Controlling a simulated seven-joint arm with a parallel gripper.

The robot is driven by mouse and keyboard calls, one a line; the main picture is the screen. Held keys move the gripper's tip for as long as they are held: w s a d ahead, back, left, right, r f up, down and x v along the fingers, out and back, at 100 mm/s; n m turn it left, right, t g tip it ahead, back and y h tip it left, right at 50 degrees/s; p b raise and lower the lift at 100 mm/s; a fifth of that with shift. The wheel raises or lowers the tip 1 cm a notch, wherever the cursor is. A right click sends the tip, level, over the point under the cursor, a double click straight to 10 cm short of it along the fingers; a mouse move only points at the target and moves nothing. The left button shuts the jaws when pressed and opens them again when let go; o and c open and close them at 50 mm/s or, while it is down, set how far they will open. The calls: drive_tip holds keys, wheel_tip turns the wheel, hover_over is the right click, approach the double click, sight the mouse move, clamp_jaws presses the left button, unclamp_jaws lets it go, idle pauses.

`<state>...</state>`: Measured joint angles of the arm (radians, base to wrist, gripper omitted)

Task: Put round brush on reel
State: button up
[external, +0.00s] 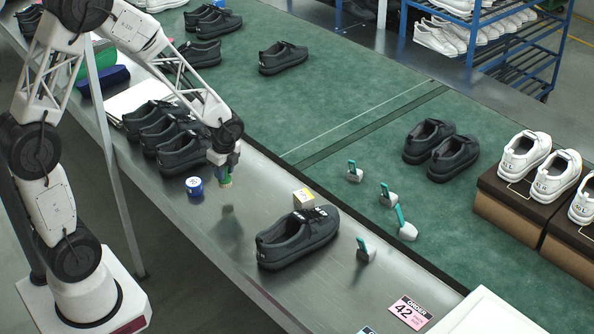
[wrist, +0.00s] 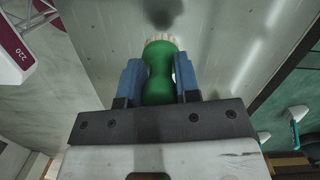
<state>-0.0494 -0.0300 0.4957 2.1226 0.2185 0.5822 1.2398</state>
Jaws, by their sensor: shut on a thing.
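My gripper (external: 225,171) is shut on the round brush (external: 226,183) above the steel bench. In the wrist view my gripper's blue fingers (wrist: 159,72) clasp the brush's green waisted handle (wrist: 159,85) from both sides. Its pale bristles show at the far end, pointing away from the wrist. A small blue and white cylinder (external: 194,187), which looks like the reel, stands on the bench just left of the brush in the external view. The brush is apart from it. I cannot make out the reel in the wrist view.
Several dark shoes (external: 180,155) stand behind the reel. Teal-handled tools (external: 365,250) stand farther right. Bare bench (external: 215,240) lies in front of the brush.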

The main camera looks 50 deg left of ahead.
drive_tip(key=shift+s, duration=0.1)
drive_tip(key=shift+s+a+r, duration=0.25)
drive_tip(key=shift+s, duration=0.2)
drive_tip(key=s+a+r+n, duration=0.1)
drive_tip(key=s+a, duration=0.1)
drive_tip(key=s, duration=0.8)
drive_tip(key=s+a+r+n, duration=0.1)
drive_tip(key=s+a+r, duration=0.1)
drive_tip(key=s, duration=0.8)
drive_tip(key=shift+s+a+r+n, duration=0.2)
drive_tip(key=shift+a+r+n, duration=0.1)
drive_tip(key=shift+n, duration=0.1)
drive_tip(key=w+a, duration=0.1)
drive_tip(key=w, duration=0.4)
drive_tip(key=w+a+f, duration=0.1)
drive_tip(key=w+a, duration=0.1)
drive_tip(key=w, duration=0.3)
drive_tip(key=w+a, duration=0.1)
drive_tip(key=w, duration=0.4)
drive_tip(key=shift+w+a+f, duration=0.15)
drive_tip(key=shift+w+f, duration=0.1)
drive_tip(key=shift+f, duration=0.05)
